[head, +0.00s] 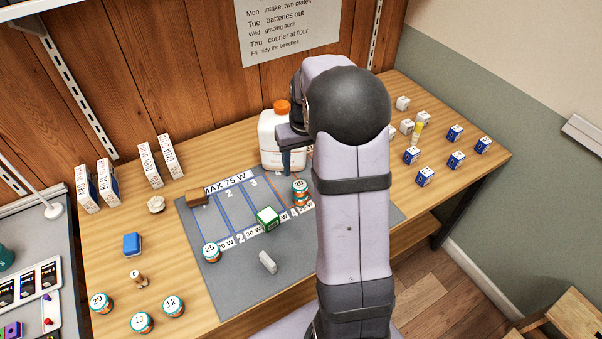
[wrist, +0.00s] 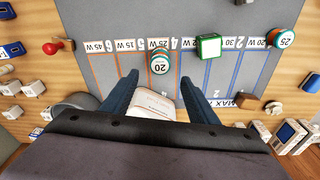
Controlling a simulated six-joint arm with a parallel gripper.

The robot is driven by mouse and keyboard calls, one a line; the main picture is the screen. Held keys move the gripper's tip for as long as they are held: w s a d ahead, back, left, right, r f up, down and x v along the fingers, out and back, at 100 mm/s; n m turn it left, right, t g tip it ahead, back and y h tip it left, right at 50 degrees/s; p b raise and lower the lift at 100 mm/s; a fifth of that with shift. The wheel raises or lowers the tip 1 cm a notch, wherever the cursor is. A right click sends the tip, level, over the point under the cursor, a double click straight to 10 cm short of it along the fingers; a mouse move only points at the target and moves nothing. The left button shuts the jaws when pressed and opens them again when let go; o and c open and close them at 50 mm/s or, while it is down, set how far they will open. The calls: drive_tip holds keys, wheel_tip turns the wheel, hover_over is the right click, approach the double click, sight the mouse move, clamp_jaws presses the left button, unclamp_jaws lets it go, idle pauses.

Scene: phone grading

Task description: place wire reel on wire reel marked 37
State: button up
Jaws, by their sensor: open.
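A teal, orange and white wire reel marked 20 (head: 300,186) stands on the grey mat, apparently stacked on another reel whose number is hidden. It also shows in the wrist view (wrist: 160,62), just beyond my fingertips. My gripper (head: 287,168) is open above the mat, left of that stack; its fingers (wrist: 158,78) hold nothing. A reel marked 25 (head: 211,252) is at the mat's left front. Reels marked 29 (head: 101,302), 11 (head: 142,322) and 12 (head: 173,306) stand at the table's left front. I cannot see any number 37.
A white bottle with an orange cap (head: 283,140) stands close behind my gripper. A green-and-white cube (head: 268,218) sits on the mat (head: 240,290), left of the stack. Several blue and white cubes (head: 456,160) are at the right. My arm hides part of the table.

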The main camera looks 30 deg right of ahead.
drive_tip(key=s+a+f+n+g, duration=0.1)
drive_tip(key=s+a+n, duration=0.1)
drive_tip(key=s+a, duration=1.4)
drive_tip(key=s, duration=0.4)
drive_tip(key=shift+s+a+f, duration=0.15)
drive_tip(key=shift+a, duration=0.25)
